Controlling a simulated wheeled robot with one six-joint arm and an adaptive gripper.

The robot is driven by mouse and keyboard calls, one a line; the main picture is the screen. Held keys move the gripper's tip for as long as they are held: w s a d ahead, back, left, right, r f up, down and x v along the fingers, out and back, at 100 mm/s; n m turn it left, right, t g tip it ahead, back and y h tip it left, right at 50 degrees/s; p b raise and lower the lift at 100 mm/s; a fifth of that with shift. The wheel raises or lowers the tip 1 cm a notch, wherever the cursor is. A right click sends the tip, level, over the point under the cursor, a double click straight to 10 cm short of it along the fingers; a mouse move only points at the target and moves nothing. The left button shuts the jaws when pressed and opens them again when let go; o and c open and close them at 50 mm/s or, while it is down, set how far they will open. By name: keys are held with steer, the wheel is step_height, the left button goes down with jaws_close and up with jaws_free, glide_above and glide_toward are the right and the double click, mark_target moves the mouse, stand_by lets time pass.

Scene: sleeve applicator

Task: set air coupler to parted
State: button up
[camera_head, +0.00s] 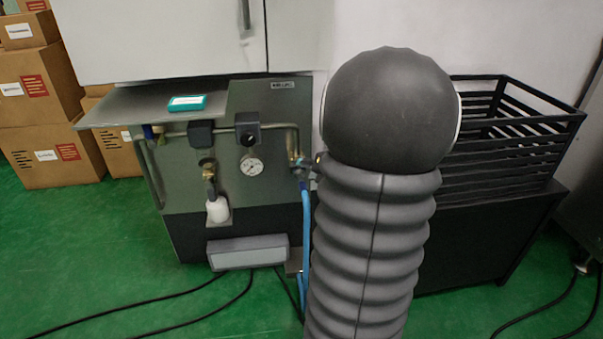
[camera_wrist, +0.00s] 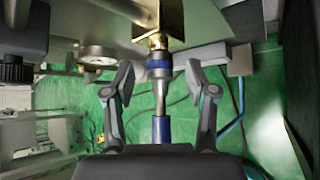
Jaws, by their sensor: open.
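The air coupler (camera_wrist: 159,68) stands upright in the middle of the wrist view. It has a brass upper end, a blue collar and a silver stem, and the parts look joined. A blue hose (camera_wrist: 160,130) runs down from the stem. My gripper (camera_wrist: 160,80) is open, with one finger on each side of the coupler and a gap visible on both sides. In the head view the coupler end of the pipe (camera_head: 298,160) and the blue hose (camera_head: 306,230) show just left of my arm, which hides most of my gripper.
The grey machine panel (camera_head: 265,110) carries a pressure gauge (camera_head: 251,167), black knobs and a white bottle (camera_head: 218,209). A black slatted crate (camera_head: 500,130) stands to the right. Cardboard boxes (camera_head: 50,160) are at the left. Black cables lie on the green floor.

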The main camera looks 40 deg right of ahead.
steer(key=shift+x, duration=0.95)
jaws_close()
steer(key=shift+s+a, duration=0.45)
steer(key=shift+s, duration=0.2)
steer(key=shift+s+a, duration=0.4)
steer(key=shift+s, duration=0.3)
steer(key=shift+s+a+f, duration=0.1)
steer(key=shift+s+a, duration=0.1)
steer(key=shift+s, duration=0.1)
jaws_free()
